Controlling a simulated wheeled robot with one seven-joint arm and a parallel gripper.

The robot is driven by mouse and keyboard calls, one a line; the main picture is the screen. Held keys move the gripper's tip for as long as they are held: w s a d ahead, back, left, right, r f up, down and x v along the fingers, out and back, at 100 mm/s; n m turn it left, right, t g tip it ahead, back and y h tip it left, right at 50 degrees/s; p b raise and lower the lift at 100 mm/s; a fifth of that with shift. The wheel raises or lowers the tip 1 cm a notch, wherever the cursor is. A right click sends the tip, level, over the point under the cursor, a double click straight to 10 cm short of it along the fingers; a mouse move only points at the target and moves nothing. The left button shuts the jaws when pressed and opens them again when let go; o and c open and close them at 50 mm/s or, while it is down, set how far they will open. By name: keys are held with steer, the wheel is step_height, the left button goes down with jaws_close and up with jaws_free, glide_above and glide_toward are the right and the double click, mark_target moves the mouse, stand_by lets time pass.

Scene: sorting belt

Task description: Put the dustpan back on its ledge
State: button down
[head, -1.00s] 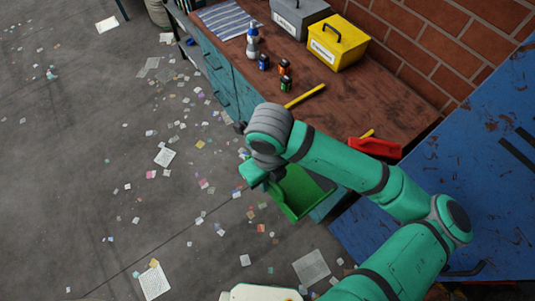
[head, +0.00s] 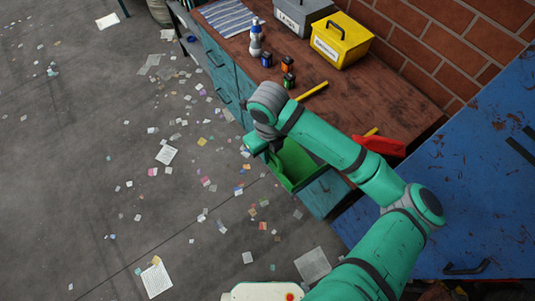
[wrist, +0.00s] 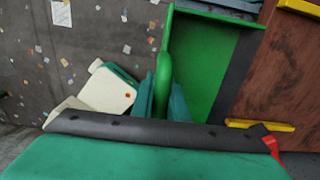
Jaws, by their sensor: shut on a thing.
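The green dustpan (head: 292,165) is in the air at the front edge of the brown workbench top (head: 345,115), partly hidden by my arm in the head view. In the wrist view its green pan (wrist: 205,60) lies beside the bench top, with its handle toward my gripper. My gripper (wrist: 163,92) is shut on the dustpan's handle, one teal finger on each side. In the head view the fingertips are hidden behind the wrist. I cannot clearly make out which part of the bench is the ledge.
Two yellow bars lie on the bench, one (head: 312,90) clear, the other partly behind my arm near a red object (head: 380,145). A yellow box (head: 341,42), grey box (head: 300,12), bottle and small cans stand farther back. A blue surface (head: 460,190) is right. Paper scraps litter the floor.

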steer(key=w+f, duration=0.3)
steer(key=f, duration=0.1)
steer(key=shift+w, duration=0.25)
steer(key=shift+w+a+f, duration=0.1)
steer(key=shift+f, duration=0.25)
steer(key=f, duration=0.2)
steer(key=shift+d+f, duration=0.25)
steer(key=shift+f, duration=0.1)
steer(key=shift+a, duration=0.1)
steer(key=c, duration=1.7)
jaws_free()
steer(key=shift+c, duration=0.2)
